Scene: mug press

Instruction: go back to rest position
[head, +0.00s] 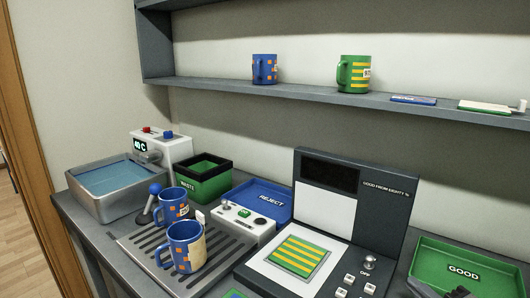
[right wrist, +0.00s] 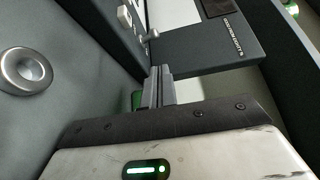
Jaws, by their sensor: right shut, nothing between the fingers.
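My right gripper (right wrist: 160,72) shows in the right wrist view with its two fingers together and nothing between them. In the head view only a small dark part of it (head: 460,291) shows at the bottom right edge, in front of the green GOOD tray (head: 425,257). My left gripper is not in view. Two blue mugs with orange squares stand on the slatted drip tray (head: 130,240): a rear one (head: 173,203) and a front one (head: 182,246) with a beige patch.
A press with a dark upright panel (head: 388,205) holds a green-yellow striped sheet (head: 297,257). A water basin (head: 104,205), a WASTE bin (head: 203,188) and a blue REJECT tray (head: 252,193) stand left. A blue mug (head: 265,69) and a green mug (head: 358,74) stand on the shelf (head: 300,94).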

